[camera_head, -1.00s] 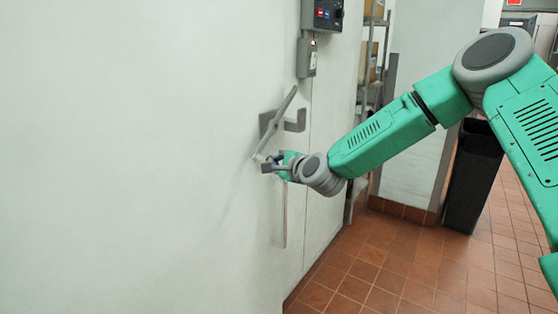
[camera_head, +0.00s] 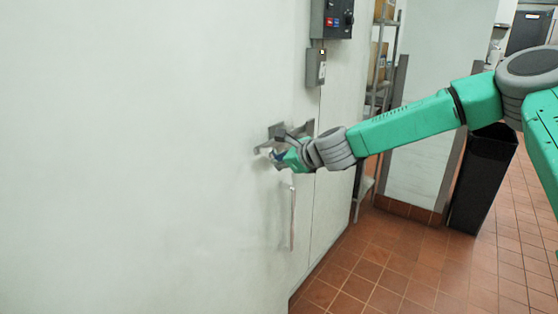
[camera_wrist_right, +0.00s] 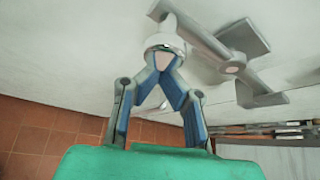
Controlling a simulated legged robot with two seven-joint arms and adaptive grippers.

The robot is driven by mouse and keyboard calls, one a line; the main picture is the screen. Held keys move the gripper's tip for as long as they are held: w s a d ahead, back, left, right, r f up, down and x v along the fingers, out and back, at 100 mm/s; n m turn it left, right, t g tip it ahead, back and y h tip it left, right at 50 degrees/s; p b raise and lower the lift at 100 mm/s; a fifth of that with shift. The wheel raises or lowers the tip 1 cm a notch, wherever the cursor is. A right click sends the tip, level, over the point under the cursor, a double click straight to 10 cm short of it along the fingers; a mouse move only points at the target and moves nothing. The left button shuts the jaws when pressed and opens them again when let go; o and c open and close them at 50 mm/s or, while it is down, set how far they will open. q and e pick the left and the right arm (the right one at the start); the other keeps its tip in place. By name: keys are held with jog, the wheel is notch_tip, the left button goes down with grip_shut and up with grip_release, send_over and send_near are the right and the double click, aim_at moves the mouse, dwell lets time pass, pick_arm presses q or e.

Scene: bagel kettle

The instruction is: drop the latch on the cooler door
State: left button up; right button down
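The grey metal latch (camera_head: 268,148) is on the white cooler door (camera_head: 150,150). Its bar lies at a shallow slant, with the right part at the grey bracket (camera_head: 307,129). In the right wrist view the latch bar (camera_wrist_right: 205,40) runs from a pale round knob past its pivot to the bracket (camera_wrist_right: 243,38). My right gripper (camera_head: 275,155) is at the bar's left end. In the wrist view its blue-padded fingertips (camera_wrist_right: 163,62) close in on both sides of the knob. The exact contact is partly hidden. My left gripper is not in view.
A dark control box (camera_head: 332,18) and a small grey switch box (camera_head: 316,67) are on the wall above the latch. A thin vertical handle (camera_head: 292,218) is below. A shelf rack, a black bin (camera_head: 484,180) and open tiled floor (camera_head: 400,262) lie to the right.

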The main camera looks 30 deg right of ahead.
jog(key=shift+r, duration=0.15)
dwell(0.4)
notch_tip(320, 180, down, 4)
jog(key=d+b, duration=0.1)
jog(key=b, duration=0.2)
jog(key=p+v, duration=0.2)
jog(key=v, duration=0.8)
jog(key=shift+d, duration=0.3)
